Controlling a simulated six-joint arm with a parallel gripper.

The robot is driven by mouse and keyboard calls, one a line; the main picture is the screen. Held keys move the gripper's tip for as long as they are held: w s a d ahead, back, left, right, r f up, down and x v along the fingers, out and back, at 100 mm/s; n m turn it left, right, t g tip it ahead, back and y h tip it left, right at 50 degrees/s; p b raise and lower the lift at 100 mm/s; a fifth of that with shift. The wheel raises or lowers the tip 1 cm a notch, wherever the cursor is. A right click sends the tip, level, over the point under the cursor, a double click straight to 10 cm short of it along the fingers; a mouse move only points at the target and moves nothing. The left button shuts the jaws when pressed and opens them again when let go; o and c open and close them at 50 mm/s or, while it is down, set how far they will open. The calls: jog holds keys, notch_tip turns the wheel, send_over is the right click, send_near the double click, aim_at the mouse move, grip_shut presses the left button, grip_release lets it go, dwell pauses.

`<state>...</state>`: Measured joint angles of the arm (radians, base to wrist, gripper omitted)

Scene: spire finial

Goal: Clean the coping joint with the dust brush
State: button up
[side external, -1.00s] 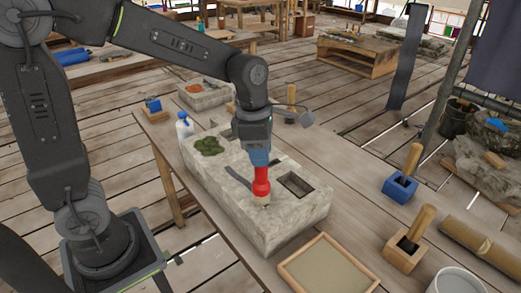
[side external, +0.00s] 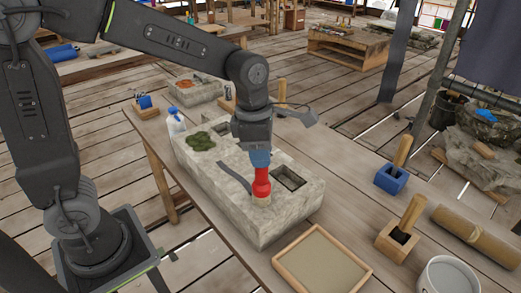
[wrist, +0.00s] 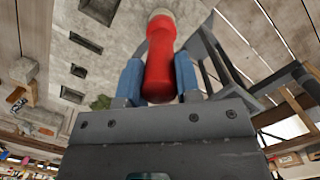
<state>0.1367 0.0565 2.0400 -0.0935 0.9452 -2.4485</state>
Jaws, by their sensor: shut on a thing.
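The dust brush (side external: 261,184) has a red handle and a pale tan tip. My gripper (side external: 261,158) is shut on its handle and holds it about upright, tip down. The tip is at the top of the grey coping stone (side external: 225,205), near its front end; whether it touches cannot be told. A dark joint line (side external: 235,177) runs along the stone's top to just left of the tip. In the wrist view the red brush (wrist: 160,60) sits between the blue fingers of my gripper (wrist: 158,82).
The stone has green moss (side external: 201,141) and a rectangular socket (side external: 289,178). A white spray bottle (side external: 176,122) stands behind it. A shallow wooden tray (side external: 285,267), a blue tool holder (side external: 391,180), a wooden holder (side external: 396,242) and a pale bucket (side external: 447,275) are nearby.

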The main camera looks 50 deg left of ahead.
jog(key=shift+r, duration=3.5)
notch_tip(320, 180, down, 6)
jog(key=a, duration=0.3)
jog(key=shift+r, duration=0.25)
jog(key=shift+f, duration=0.75)
jog(key=shift+d, duration=0.2)
jog(key=shift+d, duration=1.35)
jog(key=shift+f, duration=0.1)
